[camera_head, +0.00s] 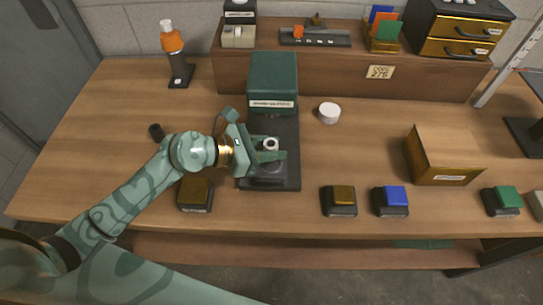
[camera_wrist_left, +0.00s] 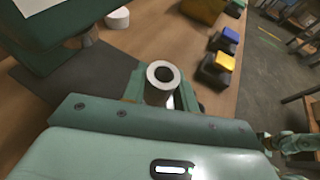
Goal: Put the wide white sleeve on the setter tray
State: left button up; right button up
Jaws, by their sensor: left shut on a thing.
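My left gripper (camera_head: 270,156) is shut on a white sleeve (camera_head: 271,144), a short upright tube with a dark round hole in its top. The sleeve also shows between the fingers in the left wrist view (camera_wrist_left: 163,76). The gripper is over the front part of a dark flat base (camera_head: 287,130) that runs forward from a green labelled box. The fingers hide the sleeve's lower end, so I cannot tell whether it touches anything beneath. I cannot make out for sure which surface is the setter tray. My right gripper is not in view.
A plain white round piece (camera_head: 329,113) stands right of the green box (camera_head: 273,80). Blocks with yellow (camera_head: 343,194) and blue (camera_head: 395,195) tops lie near the front edge. A brown box (camera_head: 440,158) is at right. The wood between is clear.

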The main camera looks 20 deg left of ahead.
pick_arm(q)
notch_tip(320, 180, down, 3)
jog(key=shift+f+b, duration=0.15)
jog(key=shift+b, duration=0.45)
jog(key=shift+r, duration=0.2)
jog(key=shift+f, duration=0.2)
jog(key=o, duration=1)
jog(key=shift+c, duration=0.2)
jog(key=shift+r, duration=0.15)
jog(key=shift+s+a+r, duration=0.2)
jog(key=shift+a, duration=0.1)
jog(key=p+v, duration=0.1)
jog(key=v, duration=1)
jog(key=shift+p, duration=0.4)
